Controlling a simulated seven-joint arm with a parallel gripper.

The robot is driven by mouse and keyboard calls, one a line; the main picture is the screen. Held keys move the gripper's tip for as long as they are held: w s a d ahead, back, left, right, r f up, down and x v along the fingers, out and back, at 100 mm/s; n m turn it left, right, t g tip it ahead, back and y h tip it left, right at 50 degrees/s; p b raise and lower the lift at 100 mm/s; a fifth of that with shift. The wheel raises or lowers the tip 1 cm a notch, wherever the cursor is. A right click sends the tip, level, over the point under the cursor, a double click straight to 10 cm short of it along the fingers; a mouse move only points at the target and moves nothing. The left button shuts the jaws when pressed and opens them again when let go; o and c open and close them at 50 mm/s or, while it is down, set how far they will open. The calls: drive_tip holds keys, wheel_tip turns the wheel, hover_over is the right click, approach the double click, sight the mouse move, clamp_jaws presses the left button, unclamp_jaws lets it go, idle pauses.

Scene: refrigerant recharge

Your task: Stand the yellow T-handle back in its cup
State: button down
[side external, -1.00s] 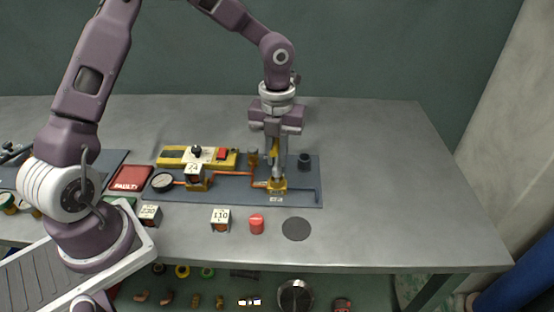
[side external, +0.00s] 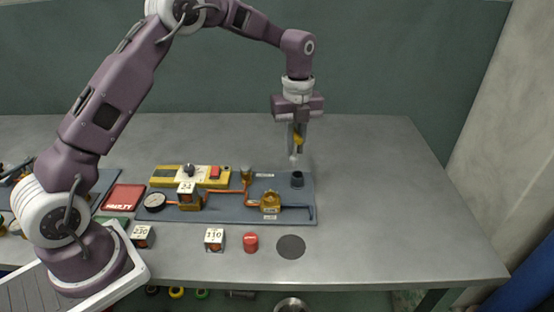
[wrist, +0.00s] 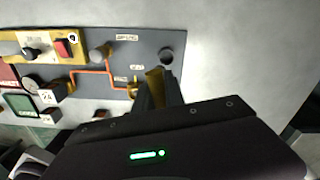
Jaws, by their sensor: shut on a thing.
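My gripper (side external: 297,148) is shut on the yellow T-handle (side external: 298,138) and holds it in the air over the right end of the blue-grey board. The T-handle is mostly hidden between the fingers; a yellow part also shows beside the fingers in the wrist view (wrist: 153,78). The dark round cup (side external: 297,180) stands on the board's right end, below the gripper and apart from it. In the wrist view the cup (wrist: 166,56) lies just beyond the fingertips. The brass valve (side external: 270,201) sits on the board, left of and nearer than the cup.
The board also carries an orange pipe (side external: 225,191), a gauge (side external: 155,202) and a yellow unit with a red switch (side external: 215,172). A red cap (side external: 250,242), labelled blocks (side external: 214,239) and a dark disc (side external: 290,246) lie in front. The table right of the board is clear.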

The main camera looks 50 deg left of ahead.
drive_tip(key=shift+w+d+r, duration=0.1)
drive_tip(key=shift+w+r, duration=0.1)
drive_tip(key=shift+w, duration=0.45)
drive_tip(key=shift+w+f+n, duration=0.15)
drive_tip(key=shift+f+n, duration=0.05)
drive_tip(key=shift+n, duration=0.1)
drive_tip(key=shift+f, duration=1.9)
drive_tip(key=shift+f, duration=1.85)
drive_tip(key=c, duration=1)
unclamp_jaws()
drive_tip(key=shift+r, duration=3.55)
